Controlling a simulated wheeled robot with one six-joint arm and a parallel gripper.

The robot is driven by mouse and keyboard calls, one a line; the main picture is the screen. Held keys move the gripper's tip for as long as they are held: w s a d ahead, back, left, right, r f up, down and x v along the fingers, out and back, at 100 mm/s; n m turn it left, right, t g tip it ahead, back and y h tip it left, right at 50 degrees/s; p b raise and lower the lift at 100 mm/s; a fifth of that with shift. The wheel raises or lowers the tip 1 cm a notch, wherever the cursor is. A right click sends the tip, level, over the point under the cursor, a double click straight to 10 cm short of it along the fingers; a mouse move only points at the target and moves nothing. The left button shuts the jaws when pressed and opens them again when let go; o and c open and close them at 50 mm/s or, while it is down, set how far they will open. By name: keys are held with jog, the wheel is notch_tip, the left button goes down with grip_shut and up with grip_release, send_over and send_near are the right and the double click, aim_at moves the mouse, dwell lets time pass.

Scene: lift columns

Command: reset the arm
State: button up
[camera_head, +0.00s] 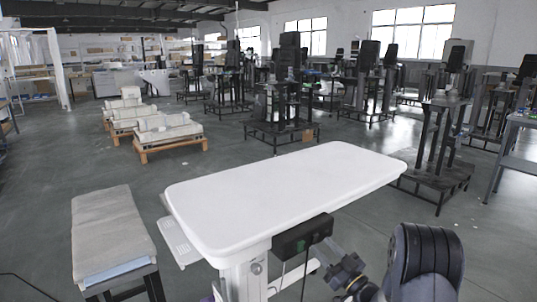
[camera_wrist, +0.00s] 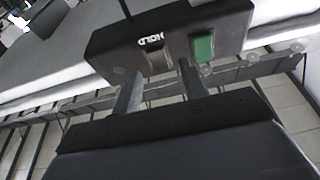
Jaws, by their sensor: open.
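My gripper (camera_wrist: 160,75) is open in the wrist view, its two grey fingers apart and pointing at a black control box (camera_wrist: 110,48). The box carries an upside-down HOLD label (camera_wrist: 151,40) and a green button (camera_wrist: 203,48). The fingertips overlap the box's lower edge in the picture; I cannot tell whether they touch it. Nothing shows held between them. In the head view the same control box (camera_head: 288,245) hangs under the near edge of a white lift table (camera_head: 285,190). My arm (camera_head: 350,275) reaches toward it from the lower right.
A grey padded bench (camera_head: 108,235) stands at the left. White units on wooden pallets (camera_head: 170,141) and black column machines (camera_head: 285,105) stand behind the table. Open grey floor (camera_head: 60,150) lies at the left. A cable hangs below the control box.

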jog(key=v, duration=0.9)
jog(key=x, duration=1.1)
jog(key=shift+r, duration=0.3)
jog(key=shift+d+r+p, duration=0.1)
jog(key=shift+p, duration=0.65)
jog(key=shift+r+g+h+p, duration=0.1)
jog(key=shift+g+h+p, duration=0.25)
jog(key=shift+p, duration=0.55)
jog(key=g+p, duration=0.1)
jog(key=p, duration=0.3)
jog(key=g+h+p, duration=0.1)
jog(key=p, duration=0.2)
jog(key=shift+s+r+h+p, duration=0.1)
jog(key=shift+r+h+p, duration=0.15)
jog(key=shift+r+p, duration=0.1)
